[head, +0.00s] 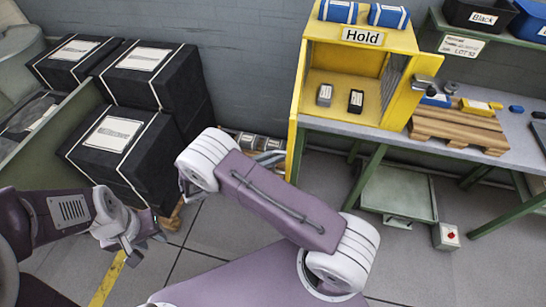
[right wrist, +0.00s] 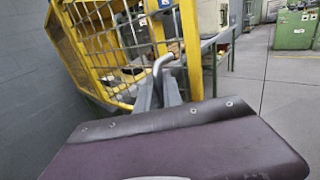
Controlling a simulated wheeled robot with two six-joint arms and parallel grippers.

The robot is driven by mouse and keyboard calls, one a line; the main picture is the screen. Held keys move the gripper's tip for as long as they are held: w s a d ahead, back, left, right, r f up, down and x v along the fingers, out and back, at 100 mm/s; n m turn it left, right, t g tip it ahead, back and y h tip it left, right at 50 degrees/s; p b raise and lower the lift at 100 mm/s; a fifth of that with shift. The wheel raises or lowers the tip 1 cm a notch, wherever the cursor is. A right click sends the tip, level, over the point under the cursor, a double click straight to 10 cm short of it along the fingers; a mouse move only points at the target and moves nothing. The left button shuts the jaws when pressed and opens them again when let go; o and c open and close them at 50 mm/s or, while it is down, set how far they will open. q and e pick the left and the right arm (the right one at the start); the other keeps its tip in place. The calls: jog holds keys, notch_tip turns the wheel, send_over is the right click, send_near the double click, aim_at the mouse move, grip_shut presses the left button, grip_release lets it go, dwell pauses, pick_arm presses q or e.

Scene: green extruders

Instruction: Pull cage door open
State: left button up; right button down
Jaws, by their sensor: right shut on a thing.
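The yellow cage (head: 300,95) under the "Hold" sign stands on the bench in the head view. Its front is uncovered, with two small blocks inside. The door (head: 291,165) shows nearly edge-on at the cage's left side, swung outward. In the right wrist view, yellow mesh (right wrist: 100,25) and the grey curved handle (right wrist: 164,61) are ahead. My right gripper (head: 268,157) is partly hidden behind my arm; it is shut on the handle, and its fingers (right wrist: 158,92) show in the wrist view. My left gripper (head: 140,248) hangs at lower left, empty, its fingers apart.
Black strapped boxes (head: 135,75) are stacked at left, near both arms. A wooden pallet (head: 455,128) with small items sits on the bench (head: 340,126) right of the cage. A green-framed shelf (head: 395,195) is below. Floor in front is clear.

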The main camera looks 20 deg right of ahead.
jog(key=c, duration=1.5)
grip_release()
jog(key=a+b, duration=0.2)
jog(key=a, duration=0.7)
jog(key=shift+s, duration=0.2)
